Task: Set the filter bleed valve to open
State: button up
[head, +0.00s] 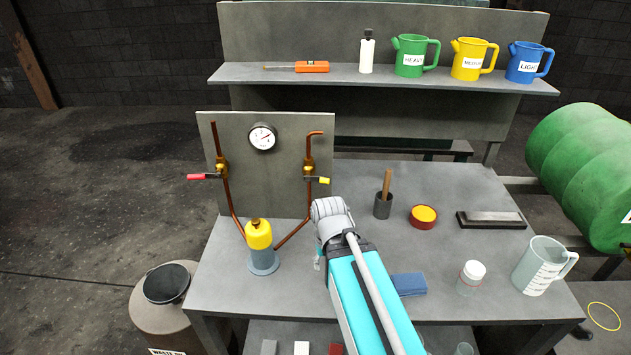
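A grey panel (285,190) carries a gauge (262,137) and two copper pipes with brass valves. The left valve (222,168) has a red lever (197,177) pointing left, across its upright pipe. The right valve (309,174) has a yellow lever (323,180) pointing right, across its pipe. A yellow-topped filter (258,235) with a small brass fitting on top stands below, between the pipes. No label shows which is the bleed valve. My arm reaches up to just right of the right pipe, apart from both levers; my gripper is hidden behind it.
The bench (455,265) holds a brush pot (383,206), red-yellow tin (423,217), dark block (490,220), blue cloth (409,284), white-capped jar (471,277) and clear jug (538,268). A waste drum (160,320) stands left; a green barrel (585,170) lies right.

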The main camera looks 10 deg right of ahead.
aim_at(308, 179)
jog(key=u, duration=0.4)
jog(key=k, duration=0.95)
jog(key=z, duration=0.35)
jog(key=i, duration=0.5)
